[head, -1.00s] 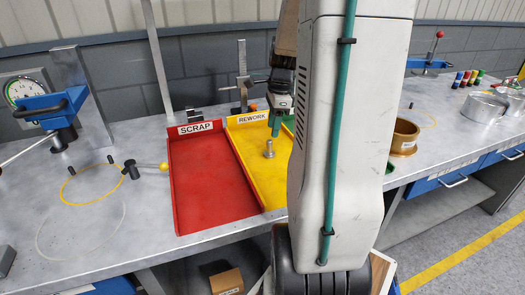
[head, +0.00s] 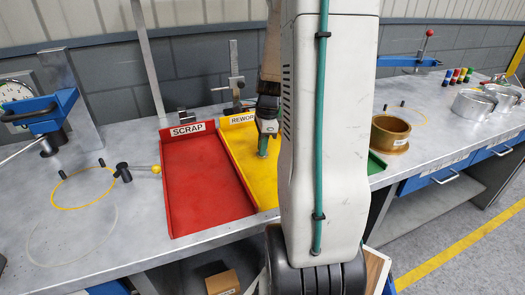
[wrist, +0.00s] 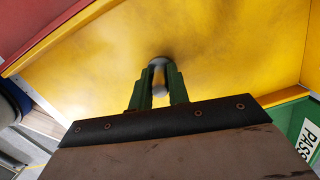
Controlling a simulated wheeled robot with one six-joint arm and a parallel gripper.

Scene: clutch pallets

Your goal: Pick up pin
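The pin (wrist: 159,78) is a grey metal piece on the yellow floor of the REWORK tray (head: 234,164). In the wrist view it sits between the two green fingers of my gripper (wrist: 159,86), with its wider rounded part just past the fingertips. The fingers are close on both sides of it; I cannot tell whether they press on it. In the head view my gripper (head: 263,150) is low over the yellow tray, and its fingers largely hide the pin.
A red SCRAP tray (head: 203,188) adjoins on the left. A green tray (head: 376,164) marked PASS in the wrist view (wrist: 307,138) lies right, with a bronze bushing (head: 390,133) nearby. My arm hides part of the bench.

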